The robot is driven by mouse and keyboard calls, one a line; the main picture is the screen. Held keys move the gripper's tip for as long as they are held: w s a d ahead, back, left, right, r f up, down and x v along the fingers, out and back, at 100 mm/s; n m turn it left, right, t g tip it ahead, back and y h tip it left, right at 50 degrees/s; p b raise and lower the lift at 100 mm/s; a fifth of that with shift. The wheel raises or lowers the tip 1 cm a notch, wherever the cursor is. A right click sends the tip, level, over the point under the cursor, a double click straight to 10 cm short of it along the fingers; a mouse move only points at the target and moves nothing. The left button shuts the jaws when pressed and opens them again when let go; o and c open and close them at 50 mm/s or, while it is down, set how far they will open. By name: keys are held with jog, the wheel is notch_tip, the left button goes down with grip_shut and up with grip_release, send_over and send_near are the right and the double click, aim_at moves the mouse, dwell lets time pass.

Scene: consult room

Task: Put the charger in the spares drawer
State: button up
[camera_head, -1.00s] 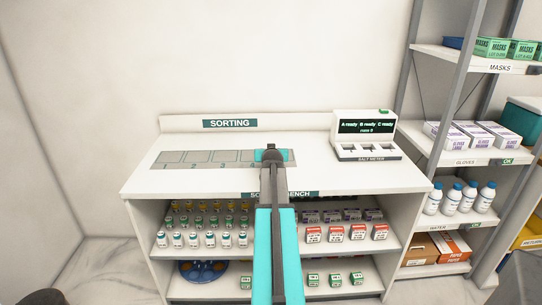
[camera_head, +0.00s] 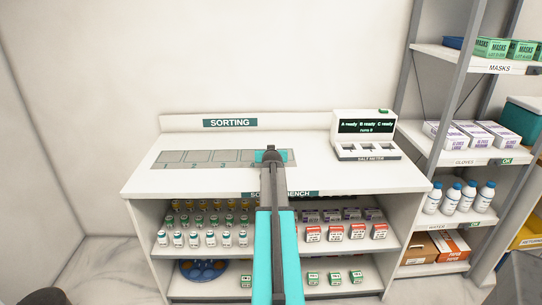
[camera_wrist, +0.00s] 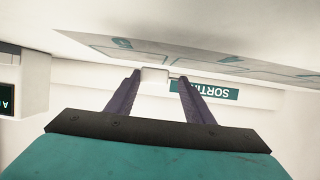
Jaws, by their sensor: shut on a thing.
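A small white block (camera_wrist: 155,75), which looks like the charger, sits between the fingertips of my gripper (camera_wrist: 158,77) in the wrist view. The fingers are shut on it. In the head view my gripper (camera_head: 271,154) is over the sorting bench (camera_head: 330,176), near the right end of its row of marked squares. My own arm hides the fingertips and the white block there. I see no spares drawer in either view.
A salt meter (camera_head: 366,147) stands on the bench to the right of my gripper. Shelves below hold vials and small boxes (camera_head: 358,231). A tall rack (camera_head: 460,150) with masks, gloves and water bottles (camera_head: 468,196) stands at the right. The bench's left end is clear.

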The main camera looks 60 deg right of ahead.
jog(key=shift+f, duration=0.8)
jog(key=shift+f, duration=0.2)
jog(key=o, duration=1)
jog(key=shift+r, duration=0.15)
jog(key=shift+r, duration=0.1)
jog(key=shift+b+v, duration=0.75)
jog(key=shift+v, duration=5.3)
